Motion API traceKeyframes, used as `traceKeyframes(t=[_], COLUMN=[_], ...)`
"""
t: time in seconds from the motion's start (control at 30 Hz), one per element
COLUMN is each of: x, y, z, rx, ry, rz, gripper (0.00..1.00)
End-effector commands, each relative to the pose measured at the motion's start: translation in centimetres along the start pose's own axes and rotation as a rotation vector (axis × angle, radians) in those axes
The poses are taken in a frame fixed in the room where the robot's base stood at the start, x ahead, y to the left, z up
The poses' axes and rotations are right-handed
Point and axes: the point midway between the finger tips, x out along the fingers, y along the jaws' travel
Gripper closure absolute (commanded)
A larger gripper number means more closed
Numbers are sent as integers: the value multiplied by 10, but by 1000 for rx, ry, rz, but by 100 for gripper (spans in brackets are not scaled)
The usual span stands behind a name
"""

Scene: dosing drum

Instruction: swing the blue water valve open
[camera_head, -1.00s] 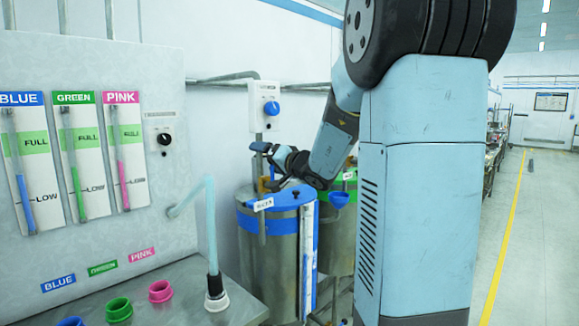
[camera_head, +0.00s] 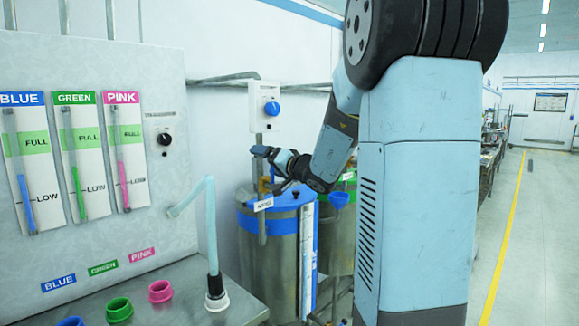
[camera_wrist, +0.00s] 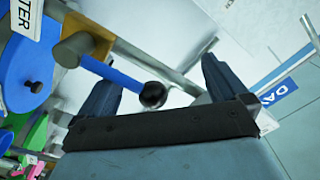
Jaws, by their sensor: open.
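The blue water valve is a blue lever (camera_wrist: 124,76) on a pipe with a brass-coloured body, seen in the wrist view. A round dark knob is at its right end, and a grey pivot at its left end. My gripper (camera_wrist: 160,75) is open, with its dark blue fingers on either side of the knob end in the picture. I cannot tell whether a finger touches the lever. In the head view my gripper (camera_head: 268,162) is in front of the upright pipe above the blue-banded drum. The lever is hard to make out there.
A white label (camera_wrist: 27,15) ending in "TER" is beside the valve. The blue-banded drum (camera_head: 270,265) stands below my gripper, with a green-banded drum (camera_head: 342,235) behind. A control box with a blue knob (camera_head: 265,105) is on the wall above. The aisle floor at right is clear.

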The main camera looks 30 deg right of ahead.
Motion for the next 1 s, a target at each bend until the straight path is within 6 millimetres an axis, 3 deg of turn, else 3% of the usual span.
traceKeyframes(t=[0.8, 1.0], x=[-79, -88], y=[1, 1], z=[-2, -2], rx=[0, 0], ry=[5, 4], rz=[5, 3], gripper=[0, 0])
